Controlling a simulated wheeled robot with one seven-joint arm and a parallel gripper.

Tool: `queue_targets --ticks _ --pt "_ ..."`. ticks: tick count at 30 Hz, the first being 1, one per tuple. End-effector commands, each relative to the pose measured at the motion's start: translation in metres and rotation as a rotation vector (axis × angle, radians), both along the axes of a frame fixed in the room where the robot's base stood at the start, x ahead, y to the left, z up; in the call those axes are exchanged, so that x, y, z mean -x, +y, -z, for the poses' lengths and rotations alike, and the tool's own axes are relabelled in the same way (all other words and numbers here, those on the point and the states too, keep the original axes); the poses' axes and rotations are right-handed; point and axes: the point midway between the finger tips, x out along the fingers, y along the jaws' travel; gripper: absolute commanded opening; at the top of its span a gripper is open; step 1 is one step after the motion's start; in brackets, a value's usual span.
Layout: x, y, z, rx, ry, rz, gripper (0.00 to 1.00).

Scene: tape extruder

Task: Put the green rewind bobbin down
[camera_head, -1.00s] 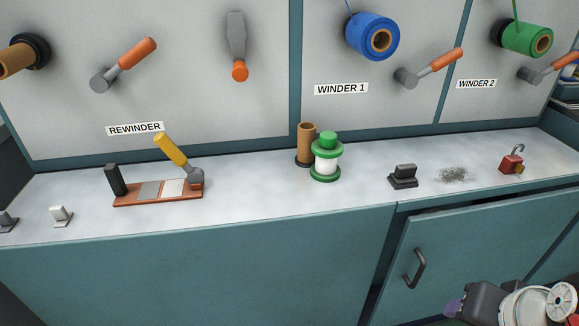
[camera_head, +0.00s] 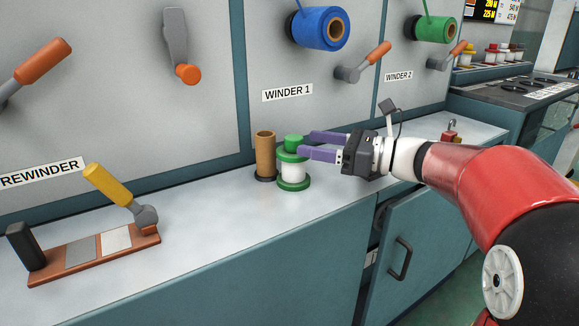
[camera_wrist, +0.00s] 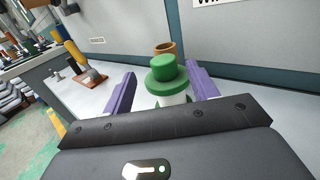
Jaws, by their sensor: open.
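The green rewind bobbin (camera_head: 293,170) stands upright on the pale counter, with green flanges, a white middle and a green knob on top. My gripper (camera_head: 306,145) reaches in from the right at the height of the bobbin's upper part. Its purple fingers are open. In the wrist view the bobbin (camera_wrist: 166,80) stands between the two spread fingers (camera_wrist: 160,92), with a gap on each side of its knob. The bobbin's lower part is hidden there by my gripper body.
A brown cardboard core (camera_head: 265,155) on a dark base stands close to the bobbin's left. A splicing block with a yellow-handled lever (camera_head: 110,185) lies at the left of the counter. A red padlock (camera_head: 450,130) is at the far right. Counter between block and core is clear.

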Motion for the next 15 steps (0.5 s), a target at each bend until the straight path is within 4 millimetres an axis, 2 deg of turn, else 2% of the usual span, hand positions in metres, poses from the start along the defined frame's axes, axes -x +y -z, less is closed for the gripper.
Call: queue_targets --ticks 9,15 --pt "-0.020 0.041 0.005 0.002 0.000 -0.003 0.58" --pt "-0.023 0.050 0.004 0.002 0.000 0.000 0.58"
